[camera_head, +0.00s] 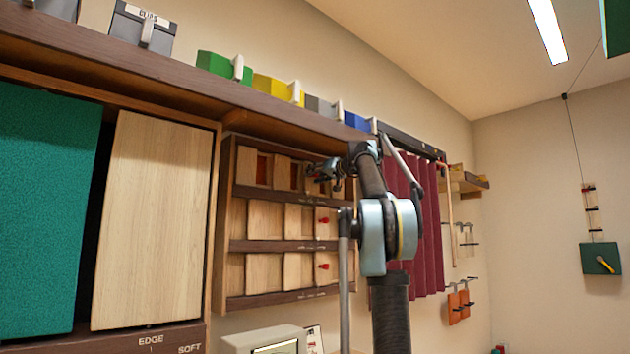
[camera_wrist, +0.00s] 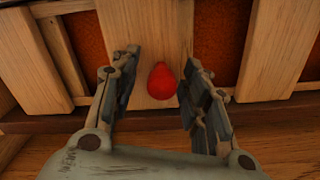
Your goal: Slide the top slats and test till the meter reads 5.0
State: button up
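The wooden slat rack (camera_head: 227,205) hangs on the wall with three rows of slats. In its top row, pale slats (camera_head: 245,166) stand apart, with rust-red gaps (camera_head: 264,169) beside them. My gripper (camera_head: 320,172) is at the right end of that top row and hides part of it. In the wrist view my gripper (camera_wrist: 163,58) is open, its fingers on either side of a red knob (camera_wrist: 162,80) on a pale slat (camera_wrist: 150,28). No clear contact with the knob shows. The meter (camera_head: 262,340) is a pale box below, cut off by the frame; its reading is not legible.
The middle row has a red knob (camera_head: 323,220) at its right slat, and the bottom row has another (camera_head: 323,266). A shelf (camera_head: 190,80) with coloured boxes runs above the rack. A dark red curtain (camera_head: 430,230) hangs to the right, behind my arm.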

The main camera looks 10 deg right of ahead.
jog(key=shift+s+d, duration=0.1)
jog(key=v, duration=1.1)
jog(key=shift+d, duration=0.2)
jog(key=shift+s, duration=0.15)
jog(key=s+a+f+g+h, duration=0.1)
jog(key=s+a+f+g, duration=0.2)
jog(key=s+f, duration=0.75)
jog(key=s+a+f+g+h, duration=0.1)
jog(key=s+a+f+g, duration=0.25)
jog(key=f, duration=1.35)
jog(key=s+a+f+g+h, duration=0.15)
jog(key=s+a+f, duration=0.35)
jog(key=f, duration=0.8)
jog(key=s+d+f+m+g+h, duration=0.1)
jog(key=s+d+f+h, duration=0.1)
jog(key=s+f, duration=0.6)
jog(key=s+d+f+m+g+h, duration=0.1)
jog(key=s+d+f, duration=0.3)
jog(key=s+f, duration=0.5)
jog(key=s+d+f+m+g+h, duration=0.1)
jog(key=s+f, duration=0.7)
jog(key=f, duration=1.5)
jog(key=d+g+h, duration=0.1)
jog(key=d+h, duration=0.1)
jog(key=h, duration=0.1)
jog(key=shift+s+d, duration=0.3)
jog(key=shift+d, duration=0.1)
grip_shut()
jog(key=shift+w+f, duration=0.15)
jog(key=shift+w, duration=0.35)
